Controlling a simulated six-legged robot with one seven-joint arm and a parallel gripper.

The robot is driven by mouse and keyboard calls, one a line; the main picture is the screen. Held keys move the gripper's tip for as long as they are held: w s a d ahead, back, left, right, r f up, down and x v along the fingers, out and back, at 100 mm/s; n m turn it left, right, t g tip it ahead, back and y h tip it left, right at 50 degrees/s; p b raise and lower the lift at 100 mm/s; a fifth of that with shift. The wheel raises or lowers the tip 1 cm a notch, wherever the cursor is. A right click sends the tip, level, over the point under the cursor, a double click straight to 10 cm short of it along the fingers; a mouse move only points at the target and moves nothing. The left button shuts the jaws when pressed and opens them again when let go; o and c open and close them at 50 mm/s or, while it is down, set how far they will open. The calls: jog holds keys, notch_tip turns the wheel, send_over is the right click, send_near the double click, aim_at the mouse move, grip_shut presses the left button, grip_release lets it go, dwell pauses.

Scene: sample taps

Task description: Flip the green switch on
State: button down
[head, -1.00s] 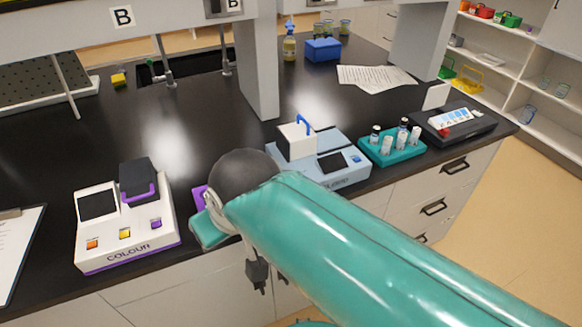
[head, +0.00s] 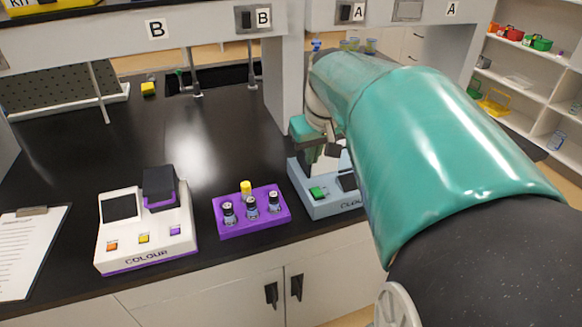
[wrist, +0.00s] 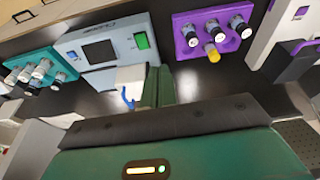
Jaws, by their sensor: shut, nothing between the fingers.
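The green switch (head: 318,193) is a bright green square on the front left of a pale blue-grey machine (head: 322,208), partly hidden behind my arm. In the wrist view the green switch (wrist: 142,41) is on the machine's face next to a dark screen (wrist: 99,53). My gripper (head: 312,155) is above and behind the switch in the head view, apart from it. In the wrist view my gripper's green fingers (wrist: 158,84) are together and empty, beside the machine's white lid with a blue handle (wrist: 130,78). Whether the switch is on, I cannot tell.
A purple rack (head: 240,228) with dark-capped vials and a yellow-topped one stands left of the machine. A white device marked COLOUR (head: 150,245) is further left. A teal vial rack (wrist: 42,69) shows on the machine's other side. Shelf uprights stand behind.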

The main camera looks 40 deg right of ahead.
send_over(319, 195)
jog(key=s, duration=0.2)
jog(key=shift+s+a+f, duration=0.1)
jog(key=shift+a+f, duration=0.1)
jog(key=shift+a, duration=0.05)
jog(key=shift+f, duration=0.15)
jog(key=x, duration=0.8)
jog(key=s+x, duration=0.1)
jog(key=x, duration=0.3)
jog(key=shift+a+f, duration=0.15)
jog(key=shift+f, duration=0.1)
jog(key=shift+s+f, duration=0.1)
jog(key=shift+f, duration=0.55)
jog(key=shift+s+a+f, duration=0.1)
jog(key=shift+f, duration=0.25)
